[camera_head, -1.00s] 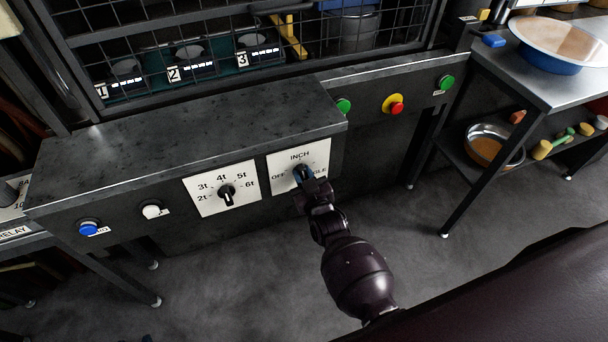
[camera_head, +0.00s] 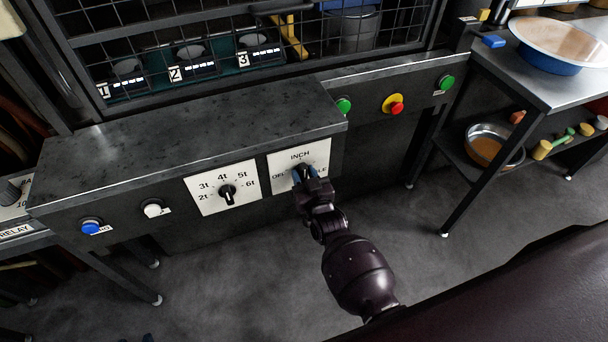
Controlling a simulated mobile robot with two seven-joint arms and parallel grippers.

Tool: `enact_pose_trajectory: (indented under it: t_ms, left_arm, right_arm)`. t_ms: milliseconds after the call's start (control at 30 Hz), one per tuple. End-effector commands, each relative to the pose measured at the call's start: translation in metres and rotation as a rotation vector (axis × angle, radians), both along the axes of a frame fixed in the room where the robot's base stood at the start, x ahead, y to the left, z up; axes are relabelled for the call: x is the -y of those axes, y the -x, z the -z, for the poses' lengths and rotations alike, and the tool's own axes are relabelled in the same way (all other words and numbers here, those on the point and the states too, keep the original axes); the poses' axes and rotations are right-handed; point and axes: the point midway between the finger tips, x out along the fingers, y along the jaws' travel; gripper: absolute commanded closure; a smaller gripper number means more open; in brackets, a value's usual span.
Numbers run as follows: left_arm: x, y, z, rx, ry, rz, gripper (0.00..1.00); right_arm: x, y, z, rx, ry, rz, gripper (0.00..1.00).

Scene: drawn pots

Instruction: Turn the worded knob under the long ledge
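The worded knob (camera_head: 304,168) sits on a white plate (camera_head: 318,155) on the dark panel front under the long ledge (camera_head: 190,130). My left gripper is not in view.
A numbered knob (camera_head: 228,194) with marks 2t to 6t is left of the worded plate. White (camera_head: 152,210) and blue (camera_head: 91,227) buttons are farther left. Green (camera_head: 343,105) and red (camera_head: 396,107) buttons are to the right. Open floor lies in front.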

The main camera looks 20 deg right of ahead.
Motion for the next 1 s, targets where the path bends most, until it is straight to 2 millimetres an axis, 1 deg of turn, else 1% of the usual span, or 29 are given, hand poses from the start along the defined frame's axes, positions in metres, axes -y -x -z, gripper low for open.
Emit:
enact_pose_trajectory:
  t_ms: [33,67,333,467,567,800,1000]
  left_arm:
    - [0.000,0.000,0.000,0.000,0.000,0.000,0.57]
    - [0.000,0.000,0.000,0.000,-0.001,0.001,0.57]
    - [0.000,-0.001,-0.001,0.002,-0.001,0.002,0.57]
    - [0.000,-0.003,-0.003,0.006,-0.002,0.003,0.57]
    - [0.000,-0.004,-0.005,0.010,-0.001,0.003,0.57]
    - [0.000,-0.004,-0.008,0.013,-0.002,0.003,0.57]
    - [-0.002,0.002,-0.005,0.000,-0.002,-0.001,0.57]
  right_arm:
    - [0.000,0.000,0.000,0.000,0.000,0.000,0.57]
    - [0.000,0.000,0.000,0.000,0.000,0.000,0.53]
    - [0.000,0.000,0.000,0.000,0.000,0.000,0.53]
    - [0.000,0.006,0.000,-0.001,0.001,0.000,0.53]
    - [0.001,0.017,0.000,-0.001,0.001,0.000,0.53]
    - [0.003,0.056,0.000,-0.001,0.001,0.001,0.53]
    - [0.004,0.087,0.000,-0.002,0.001,0.001,0.53]
